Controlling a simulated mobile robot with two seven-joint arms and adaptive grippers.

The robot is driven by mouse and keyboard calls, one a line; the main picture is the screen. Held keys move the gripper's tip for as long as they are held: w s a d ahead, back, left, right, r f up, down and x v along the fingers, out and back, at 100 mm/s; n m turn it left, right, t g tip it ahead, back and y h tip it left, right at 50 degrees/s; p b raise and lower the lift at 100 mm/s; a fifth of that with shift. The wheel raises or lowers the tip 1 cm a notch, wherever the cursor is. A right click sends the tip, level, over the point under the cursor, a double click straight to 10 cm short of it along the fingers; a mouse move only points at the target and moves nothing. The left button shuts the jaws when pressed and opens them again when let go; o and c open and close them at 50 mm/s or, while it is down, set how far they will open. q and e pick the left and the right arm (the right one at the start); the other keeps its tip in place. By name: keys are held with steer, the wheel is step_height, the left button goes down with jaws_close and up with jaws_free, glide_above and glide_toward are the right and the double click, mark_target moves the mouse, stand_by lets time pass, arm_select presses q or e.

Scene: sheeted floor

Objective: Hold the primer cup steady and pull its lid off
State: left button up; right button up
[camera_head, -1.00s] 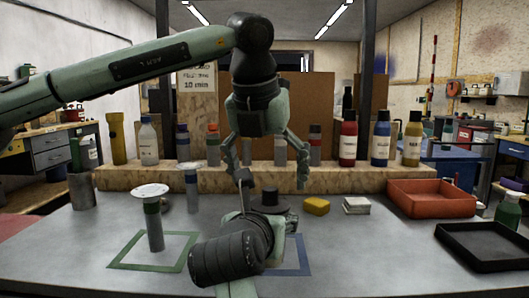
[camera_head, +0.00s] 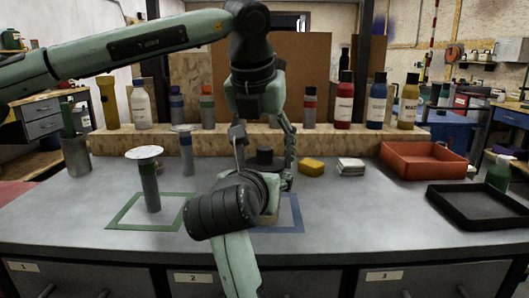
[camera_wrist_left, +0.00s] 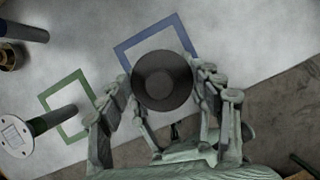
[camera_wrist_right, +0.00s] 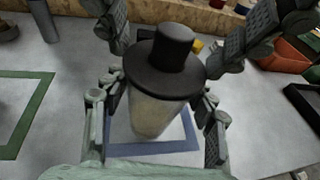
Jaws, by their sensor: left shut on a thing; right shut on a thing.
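The primer cup (camera_wrist_right: 150,112) is a pale cylinder standing upright inside the blue square outline (camera_head: 292,222). Its dark round lid (camera_wrist_left: 162,80) with a raised knob sits on top; the lid also shows in the head view (camera_head: 265,158). My left gripper (camera_head: 265,152) comes down from above and is shut on the lid, one finger on each side. My right gripper (camera_wrist_right: 158,108) is shut on the cup body from the front, below the lid. In the head view my right wrist hides most of the cup.
A yellow block (camera_head: 311,167), white stack (camera_head: 350,166), red tray (camera_head: 425,172) and black tray (camera_head: 480,213) lie right. Bottles line a shelf behind.

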mark_target(265, 148)
arm_select(q)
steer(key=c, duration=0.4)
steer(key=shift+o, duration=0.2)
steer(key=shift+r, duration=0.2)
steer(key=shift+r, duration=0.95)
steer(key=shift+r, duration=2)
arm_select(e)
steer(key=o, duration=1.8)
steer(key=shift+c, duration=0.2)
